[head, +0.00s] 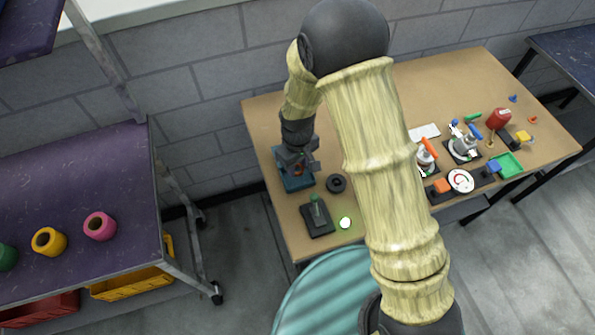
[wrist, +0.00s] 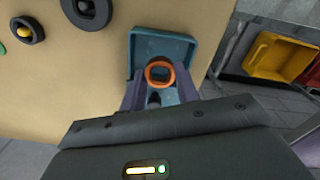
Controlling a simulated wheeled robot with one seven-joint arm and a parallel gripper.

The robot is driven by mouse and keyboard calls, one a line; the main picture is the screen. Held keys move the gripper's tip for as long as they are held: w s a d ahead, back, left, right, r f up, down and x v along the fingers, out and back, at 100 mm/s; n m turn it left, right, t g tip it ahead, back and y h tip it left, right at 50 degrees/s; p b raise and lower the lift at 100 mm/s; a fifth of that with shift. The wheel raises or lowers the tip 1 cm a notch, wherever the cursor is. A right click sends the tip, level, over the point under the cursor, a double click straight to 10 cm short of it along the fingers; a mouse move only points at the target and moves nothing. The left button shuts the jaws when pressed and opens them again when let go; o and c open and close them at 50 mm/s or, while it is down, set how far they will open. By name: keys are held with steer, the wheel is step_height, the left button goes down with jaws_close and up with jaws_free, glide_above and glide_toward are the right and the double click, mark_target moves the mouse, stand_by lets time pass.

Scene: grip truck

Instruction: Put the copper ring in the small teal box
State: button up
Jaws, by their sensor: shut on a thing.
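The small teal box (head: 291,181) stands at the left end of the tan table; in the wrist view it shows as an open teal box (wrist: 190,46). My gripper (head: 299,163) is over the box, pointing down. In the wrist view my gripper (wrist: 160,82) is shut on the copper ring (wrist: 159,64), an orange-copper band between the fingertips. The ring shows in front of the box's interior; how high it is above the floor of the box I cannot tell. In the head view the ring (head: 298,170) is mostly hidden by the fingers.
A dark round ring (head: 336,184) and a dark block with a green peg (head: 317,216) are right of the box. Several small items crowd the table's right side. A purple-topped shelf (head: 75,190) with spools stands left, across a gap.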

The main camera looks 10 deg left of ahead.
mark_target(297, 179)
steer(key=shift+f, duration=2.1)
steer(key=shift+f, duration=0.2)
steer(key=o, duration=0.7)
steer(key=shift+r, duration=0.1)
step_height(297, 179, up, 12)
steer(key=shift+r+b, duration=0.1)
steer(key=shift+b, duration=0.35)
